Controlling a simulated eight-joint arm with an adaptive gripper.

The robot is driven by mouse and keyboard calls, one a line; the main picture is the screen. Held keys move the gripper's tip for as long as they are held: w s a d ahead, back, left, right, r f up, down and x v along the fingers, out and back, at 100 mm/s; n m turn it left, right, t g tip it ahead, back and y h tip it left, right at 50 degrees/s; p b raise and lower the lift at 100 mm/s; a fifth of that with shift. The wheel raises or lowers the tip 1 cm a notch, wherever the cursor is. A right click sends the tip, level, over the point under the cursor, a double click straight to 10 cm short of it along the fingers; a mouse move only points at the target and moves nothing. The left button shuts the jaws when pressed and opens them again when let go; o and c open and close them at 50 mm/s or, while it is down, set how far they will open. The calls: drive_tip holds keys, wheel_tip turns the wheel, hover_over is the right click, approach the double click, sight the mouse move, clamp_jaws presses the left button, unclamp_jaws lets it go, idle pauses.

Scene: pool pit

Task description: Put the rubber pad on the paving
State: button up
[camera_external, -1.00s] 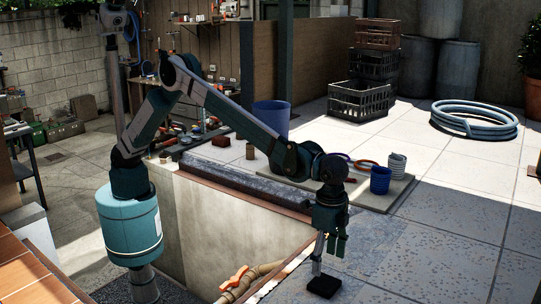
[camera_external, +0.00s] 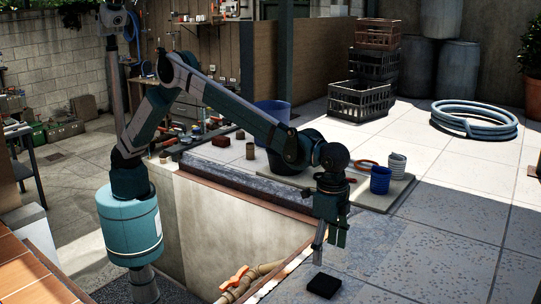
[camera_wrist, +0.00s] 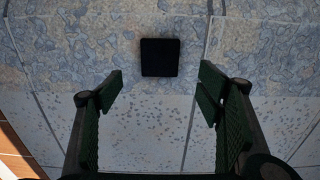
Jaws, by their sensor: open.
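The rubber pad (camera_external: 324,285) is a small black square lying flat on the paving (camera_external: 400,262) near the pit's edge. It also shows in the wrist view (camera_wrist: 160,57), dark and square on the mottled stone, ahead of the fingertips. My gripper (camera_external: 328,246) hangs above the pad with a visible gap between them. In the wrist view my gripper (camera_wrist: 158,78) has its two green fingers spread wide with nothing between them. The pad touches neither finger.
The open pit with an orange-handled pipe (camera_external: 234,278) lies to the left of the pad. A blue cup (camera_external: 380,180) and a pale ribbed cup (camera_external: 397,166) stand on a board behind my gripper. A coiled hose (camera_external: 474,119) and crates (camera_external: 360,98) are farther back. Paving to the right is clear.

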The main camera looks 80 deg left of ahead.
drive_tip(key=a+r+n+t, duration=0.1)
drive_tip(key=a+r, duration=0.4)
drive_tip(key=a, duration=0.6)
drive_tip(key=a+r+n+h, duration=0.1)
drive_tip(key=a+r, duration=0.5)
drive_tip(key=a, duration=0.4)
drive_tip(key=a+r+n+t, duration=0.1)
drive_tip(key=a+r, duration=0.4)
drive_tip(key=a, duration=0.6)
drive_tip(key=s+a+r+n+t, duration=0.15)
drive_tip(key=s+a, duration=0.35)
drive_tip(key=a, duration=0.5)
drive_tip(key=s+a+r+n+t, duration=0.15)
drive_tip(key=s+a, duration=0.25)
drive_tip(key=a, duration=0.6)
drive_tip(key=s+a+f+n, duration=0.1)
drive_tip(key=s+a+f, duration=0.2)
drive_tip(key=s+a, duration=0.4)
drive_tip(key=s+a+f+n+t, duration=0.1)
drive_tip(key=s+a+f, duration=0.2)
drive_tip(key=s+a, duration=0.4)
drive_tip(key=s+a+f+n+t+y, duration=0.1)
drive_tip(key=s+a+f, duration=0.2)
drive_tip(key=s+a, duration=0.4)
drive_tip(key=shift+s+a, duration=0.25)
drive_tip(key=shift+s, duration=0.35)
